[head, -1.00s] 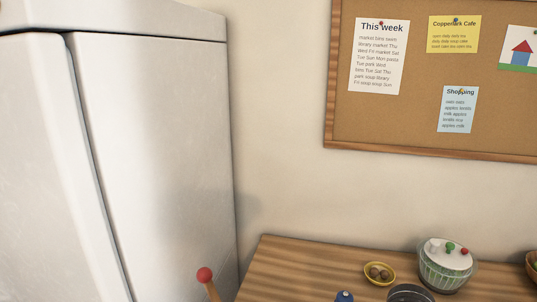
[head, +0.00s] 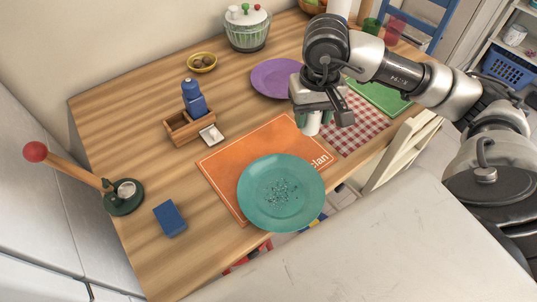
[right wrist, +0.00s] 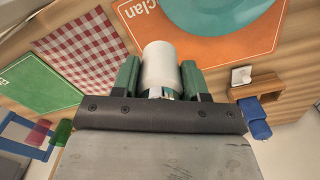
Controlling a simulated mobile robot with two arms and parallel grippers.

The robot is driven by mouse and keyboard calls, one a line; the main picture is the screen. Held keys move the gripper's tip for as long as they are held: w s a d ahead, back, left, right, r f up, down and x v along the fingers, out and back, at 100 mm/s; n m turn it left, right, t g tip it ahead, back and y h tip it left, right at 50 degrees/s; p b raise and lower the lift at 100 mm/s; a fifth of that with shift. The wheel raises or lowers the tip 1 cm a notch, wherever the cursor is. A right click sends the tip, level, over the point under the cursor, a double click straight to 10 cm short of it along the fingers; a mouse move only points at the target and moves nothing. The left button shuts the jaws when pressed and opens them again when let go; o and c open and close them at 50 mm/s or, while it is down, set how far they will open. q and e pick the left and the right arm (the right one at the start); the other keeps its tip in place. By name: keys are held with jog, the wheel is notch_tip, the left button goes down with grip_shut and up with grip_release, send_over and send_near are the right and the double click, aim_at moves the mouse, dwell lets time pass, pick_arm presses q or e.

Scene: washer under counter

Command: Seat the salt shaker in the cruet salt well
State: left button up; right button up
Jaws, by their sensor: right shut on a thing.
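My right gripper (head: 325,116) is shut on the white salt shaker (head: 311,123), above the table near the orange placemat's upper right corner. In the right wrist view the shaker (right wrist: 161,66) sits between the two green fingers (right wrist: 160,80). The fingers hide part of it. The wooden cruet (head: 178,134) stands to the left of the gripper, apart from it. A blue bottle (head: 194,98) stands upright in its back part. An open space shows in its front left part. A small white square piece (head: 211,134) is at its right side. My left gripper is out of view.
A teal plate (head: 282,195) lies on the orange placemat (head: 222,168). A purple plate (head: 273,77), yellow bowl (head: 202,62) and salad spinner (head: 247,30) are behind. A blue block (head: 169,218) and green-based stand (head: 124,198) are left. Bare wood lies around the cruet.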

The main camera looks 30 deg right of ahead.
jog(key=w+a+f, duration=0.2)
jog(key=w+a+f+p, duration=0.1)
jog(key=w+a+f, duration=0.1)
jog(key=a, duration=0.1)
jog(key=w+a+f, duration=0.2)
jog(key=a, duration=0.1)
jog(key=shift+w+a+f, duration=0.25)
jog(key=shift+w+f, duration=0.05)
jog(key=shift+w, duration=0.05)
jog(key=shift+w+a+f, duration=0.1)
jog(key=shift+a+f, duration=0.05)
jog(key=shift+f+p, duration=0.4)
jog(key=shift+f, duration=1.6)
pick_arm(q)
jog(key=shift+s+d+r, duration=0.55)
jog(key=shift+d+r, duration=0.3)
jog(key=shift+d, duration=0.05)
